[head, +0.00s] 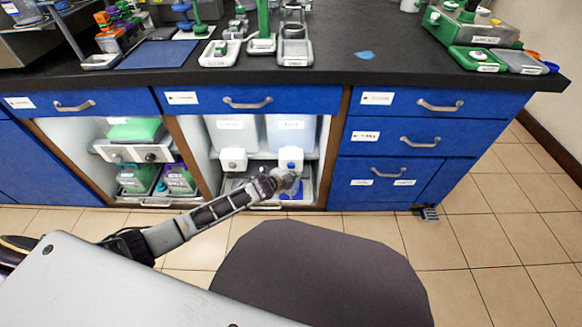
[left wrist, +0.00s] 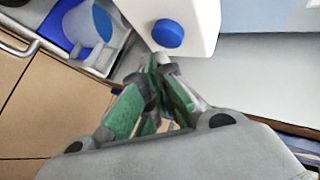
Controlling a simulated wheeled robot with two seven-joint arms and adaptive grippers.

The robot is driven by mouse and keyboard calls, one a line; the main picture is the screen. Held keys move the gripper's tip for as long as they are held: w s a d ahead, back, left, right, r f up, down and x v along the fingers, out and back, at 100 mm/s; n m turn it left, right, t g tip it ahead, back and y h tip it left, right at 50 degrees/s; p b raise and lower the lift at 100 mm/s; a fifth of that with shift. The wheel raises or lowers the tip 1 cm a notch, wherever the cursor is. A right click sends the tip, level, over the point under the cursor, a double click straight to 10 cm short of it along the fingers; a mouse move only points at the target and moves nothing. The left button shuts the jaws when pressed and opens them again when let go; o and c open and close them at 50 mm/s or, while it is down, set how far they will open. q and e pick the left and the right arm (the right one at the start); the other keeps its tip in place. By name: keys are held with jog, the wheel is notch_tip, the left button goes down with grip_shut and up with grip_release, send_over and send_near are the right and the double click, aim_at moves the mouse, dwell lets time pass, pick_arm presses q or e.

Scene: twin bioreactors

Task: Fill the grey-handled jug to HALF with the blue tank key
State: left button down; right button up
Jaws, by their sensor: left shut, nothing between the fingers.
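The blue tank key (left wrist: 168,33) is a round blue knob on the front of a white tap box (left wrist: 195,15) in the left wrist view. In the head view, the white box (head: 291,154) sits below the right-hand tank (head: 291,132) in the open cabinet. My left gripper (head: 287,182) is shut and empty, its green-padded fingertips (left wrist: 163,62) just short of the blue key, seemingly apart from it. A pale jug (left wrist: 82,30) with blue showing at its top and a greyish handle (left wrist: 112,52) stands beside the box. Its fill level cannot be read. My right gripper is not in view.
A second tank (head: 232,135) with its own white box (head: 233,160) stands to the left. The cabinet's shelf edges and wooden uprights frame the space. Blue drawers (head: 420,135) are to the right.

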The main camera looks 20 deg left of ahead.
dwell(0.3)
pick_arm(q)
jog(key=shift+s+d+p, duration=0.25)
jog(key=shift+s+p, duration=0.25)
jog(key=shift+s, duration=0.3)
jog(key=shift+s+d+p, duration=0.2)
jog(key=shift+s+p, duration=0.3)
jog(key=shift+s, duration=0.3)
jog(key=shift+s+d+p, duration=0.25)
jog(key=shift+s+p, duration=0.25)
jog(key=shift+s, duration=0.3)
